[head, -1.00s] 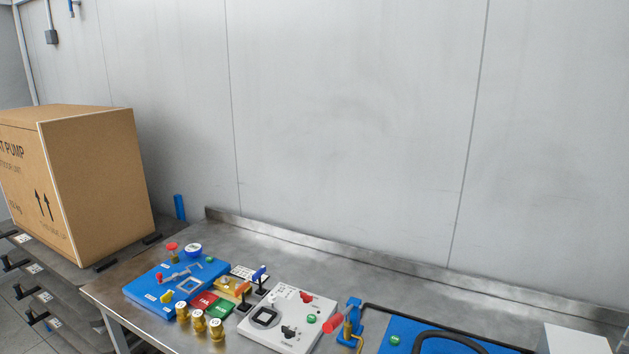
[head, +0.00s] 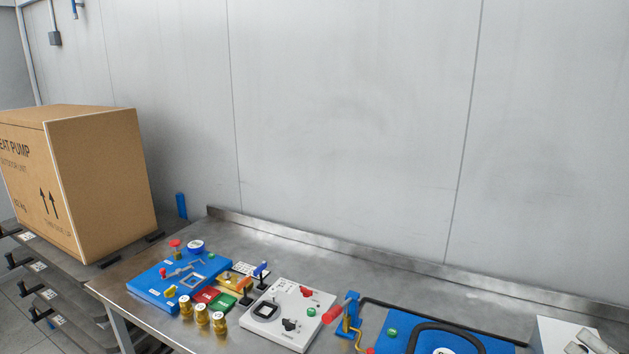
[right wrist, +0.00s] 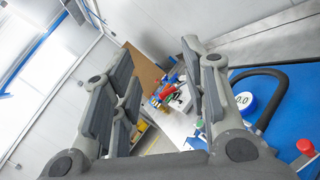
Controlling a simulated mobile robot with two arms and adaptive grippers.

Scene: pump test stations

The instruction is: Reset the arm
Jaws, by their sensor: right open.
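My right gripper (head: 592,344) shows at the bottom right corner of the head view, in front of a white box. In the right wrist view my right gripper (right wrist: 160,75) is open, with nothing between its fingers. Past the fingers, in that view, lie the bench's boards and a blue panel (right wrist: 290,92) with a black hose. My left gripper is not in view.
A steel bench (head: 390,268) carries a blue board (head: 150,288), a white board (head: 316,328), brass fittings (head: 202,315), a blue stand with a red handle (head: 347,312) and a white box (head: 550,330). A large carton (head: 100,185) stands left. The bench's back strip is clear.

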